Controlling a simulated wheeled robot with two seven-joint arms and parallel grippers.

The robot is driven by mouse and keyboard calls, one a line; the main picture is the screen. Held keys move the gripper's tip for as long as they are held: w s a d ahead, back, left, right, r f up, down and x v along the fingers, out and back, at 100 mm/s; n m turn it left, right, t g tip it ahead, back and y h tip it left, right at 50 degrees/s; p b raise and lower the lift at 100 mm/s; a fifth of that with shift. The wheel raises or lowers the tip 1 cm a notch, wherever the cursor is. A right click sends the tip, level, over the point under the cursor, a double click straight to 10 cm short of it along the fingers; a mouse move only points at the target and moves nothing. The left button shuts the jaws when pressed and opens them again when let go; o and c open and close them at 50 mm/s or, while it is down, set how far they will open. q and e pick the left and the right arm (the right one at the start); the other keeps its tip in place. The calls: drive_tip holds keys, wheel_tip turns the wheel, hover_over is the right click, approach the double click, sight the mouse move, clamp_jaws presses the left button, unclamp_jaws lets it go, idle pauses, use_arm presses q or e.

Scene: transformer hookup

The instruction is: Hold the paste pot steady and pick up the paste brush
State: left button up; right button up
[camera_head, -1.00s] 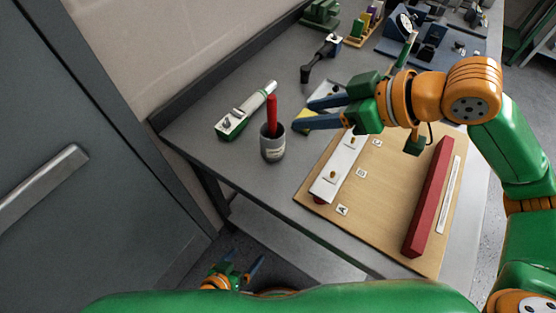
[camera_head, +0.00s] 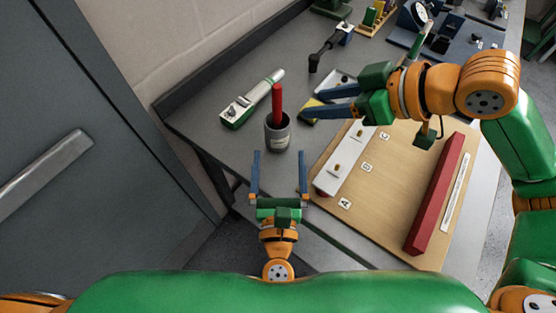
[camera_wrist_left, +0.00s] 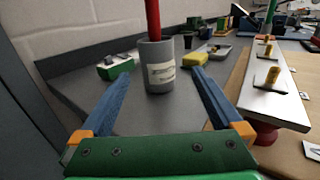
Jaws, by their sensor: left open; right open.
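The paste pot (camera_head: 278,134) is a grey cup with a pale label, upright on the table near its left end. The red-handled paste brush (camera_head: 277,100) stands in it, its lower end hidden inside. In the left wrist view the pot (camera_wrist_left: 160,72) lies ahead between the finger lines, with the brush handle (camera_wrist_left: 153,20) rising out of frame. My left gripper (camera_head: 280,165) is open and empty, its fingers pointing at the pot from the near side, not around it. My right gripper (camera_head: 303,102) is open to the right of the pot, its fingers pointing left towards the brush, touching neither.
A green-and-white tool (camera_head: 250,102) lies left of the pot. A yellow sponge-like block (camera_head: 312,110) is by the right fingers. A wooden board (camera_head: 385,210) with a metal bar (camera_head: 346,165) and red bar (camera_head: 436,195) fills the right. A dark tool (camera_head: 325,48) lies behind.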

sight(277, 121)
use_arm(q)
drive_tip(key=shift+w+a+f, duration=0.2)
drive_tip(key=shift+w+f, duration=0.1)
drive_tip(key=w, duration=1)
drive_tip(key=shift+w, duration=0.65)
clamp_jaws()
